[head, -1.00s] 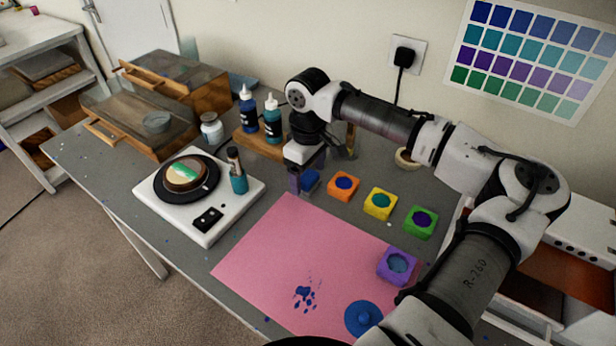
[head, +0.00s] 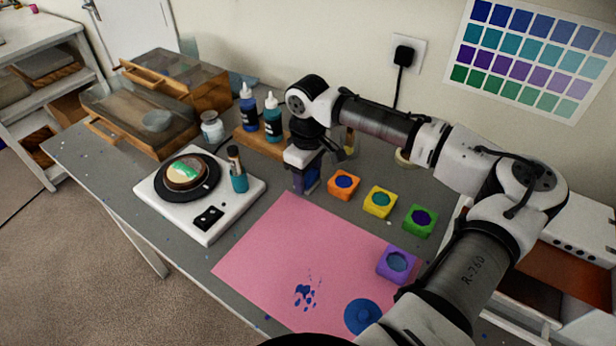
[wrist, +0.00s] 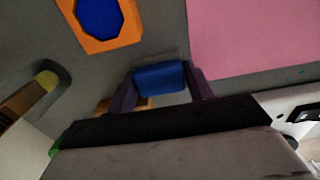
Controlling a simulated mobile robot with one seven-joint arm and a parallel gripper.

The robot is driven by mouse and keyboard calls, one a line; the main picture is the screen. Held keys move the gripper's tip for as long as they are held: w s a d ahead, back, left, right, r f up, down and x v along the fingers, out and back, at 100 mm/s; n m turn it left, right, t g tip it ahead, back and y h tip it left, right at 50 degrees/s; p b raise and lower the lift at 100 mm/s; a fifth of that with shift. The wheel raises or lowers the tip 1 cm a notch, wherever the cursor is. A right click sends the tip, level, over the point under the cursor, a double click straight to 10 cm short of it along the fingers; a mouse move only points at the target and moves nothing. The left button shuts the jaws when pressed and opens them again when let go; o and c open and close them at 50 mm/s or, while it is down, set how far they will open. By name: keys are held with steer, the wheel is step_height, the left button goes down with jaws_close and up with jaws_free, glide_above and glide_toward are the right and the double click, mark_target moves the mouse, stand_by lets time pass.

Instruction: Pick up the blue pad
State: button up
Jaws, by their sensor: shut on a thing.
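The blue pad (head: 313,178) is a small blue block between the fingers of my gripper (head: 303,186), behind the far corner of the pink sheet. In the wrist view the blue pad (wrist: 160,78) sits between the two dark purple fingers of my gripper (wrist: 160,84), touched on both sides. My gripper is shut on it. The fingers and wrist hide part of the pad in the head view. It appears held a little above the grey table (head: 240,212).
Orange (head: 343,196), yellow (head: 370,211), green (head: 413,232) and purple (head: 385,273) pads stand to the right. The pink sheet (head: 290,240) lies in front, with a blue disc (head: 352,325). Bottles (head: 272,135) and a white turntable (head: 225,232) are left.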

mark_target(308, 174)
step_height(308, 174, up, 20)
steer(key=b, duration=0.3)
steer(key=shift+o, duration=1.1)
steer(key=shift+c, duration=0.7)
step_height(308, 174, down, 2)
steer(key=shift+w+b, duration=0.1)
steer(key=shift+b, duration=0.95)
